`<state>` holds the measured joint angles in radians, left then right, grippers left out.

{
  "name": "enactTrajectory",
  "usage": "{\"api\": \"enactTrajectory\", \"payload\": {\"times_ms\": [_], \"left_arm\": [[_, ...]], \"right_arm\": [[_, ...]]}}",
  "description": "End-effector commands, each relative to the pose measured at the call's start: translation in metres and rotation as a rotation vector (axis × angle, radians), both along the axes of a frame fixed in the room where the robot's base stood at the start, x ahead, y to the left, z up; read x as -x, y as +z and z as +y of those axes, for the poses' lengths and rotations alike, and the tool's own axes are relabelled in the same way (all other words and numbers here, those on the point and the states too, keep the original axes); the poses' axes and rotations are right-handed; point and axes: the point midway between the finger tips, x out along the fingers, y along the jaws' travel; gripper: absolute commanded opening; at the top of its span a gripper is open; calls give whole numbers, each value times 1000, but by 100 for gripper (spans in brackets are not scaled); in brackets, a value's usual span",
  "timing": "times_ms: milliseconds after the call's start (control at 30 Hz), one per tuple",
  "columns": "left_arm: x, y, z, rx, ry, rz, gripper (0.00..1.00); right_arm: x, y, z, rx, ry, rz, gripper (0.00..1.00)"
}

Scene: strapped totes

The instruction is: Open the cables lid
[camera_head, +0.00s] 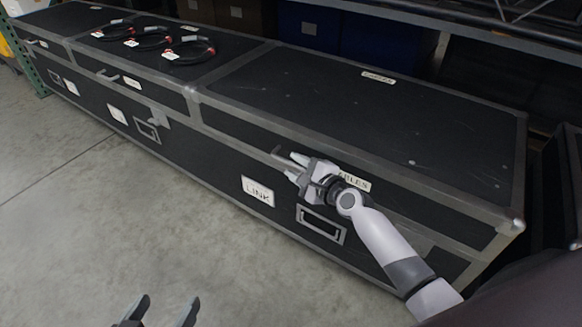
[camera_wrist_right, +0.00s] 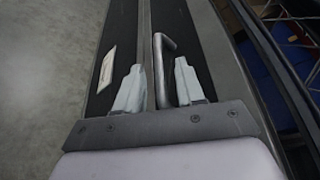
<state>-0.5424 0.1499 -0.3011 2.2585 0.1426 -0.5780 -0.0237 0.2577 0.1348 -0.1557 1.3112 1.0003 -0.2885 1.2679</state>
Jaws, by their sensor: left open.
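The cables lid (camera_head: 330,115) is the closed black lid with metal edging on the right part of the long case. A label ending in "BLES" (camera_head: 356,182) is on its front edge, partly behind my right gripper. A bent metal handle (camera_head: 279,155) sticks out from the front; it also shows in the right wrist view (camera_wrist_right: 160,62). My right gripper (camera_head: 295,167) is at this handle. In the wrist view its open fingers (camera_wrist_right: 160,85) stand either side of the handle's bar, with gaps. My left gripper (camera_head: 165,309) is open and empty, low over the floor.
Several coiled black cables (camera_head: 155,40) lie on the middle lid (camera_head: 215,68) to the left. A "LINK" label (camera_head: 258,191) and a recessed latch (camera_head: 321,225) are on the case front. Blue bins (camera_head: 310,27) and a shelf stand behind. The concrete floor (camera_head: 110,220) in front is clear.

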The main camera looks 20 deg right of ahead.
Motion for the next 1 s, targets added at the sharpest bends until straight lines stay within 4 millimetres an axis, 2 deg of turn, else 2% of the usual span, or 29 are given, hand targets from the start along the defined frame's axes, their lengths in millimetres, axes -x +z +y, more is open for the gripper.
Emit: {"api": "enactTrajectory", "payload": {"times_ms": [200,567,600,667,700,1000], "left_arm": [[-3,-3,-7,47,-11,0,89],[-3,-2,-9,56,-13,2,89],[-3,-2,-9,56,-13,2,89],[-3,-2,-9,56,-13,2,89],[-3,-2,-9,56,-13,2,89],[-4,2,-8,46,-12,-2,89]], "right_arm": [[-18,-5,6,1,-1,-2,38],[-21,-5,7,1,0,0,38],[-21,-5,7,1,0,0,25],[-21,-5,7,1,0,0,6],[-21,-5,7,1,0,0,0],[-21,0,7,-3,0,3,0]]}}
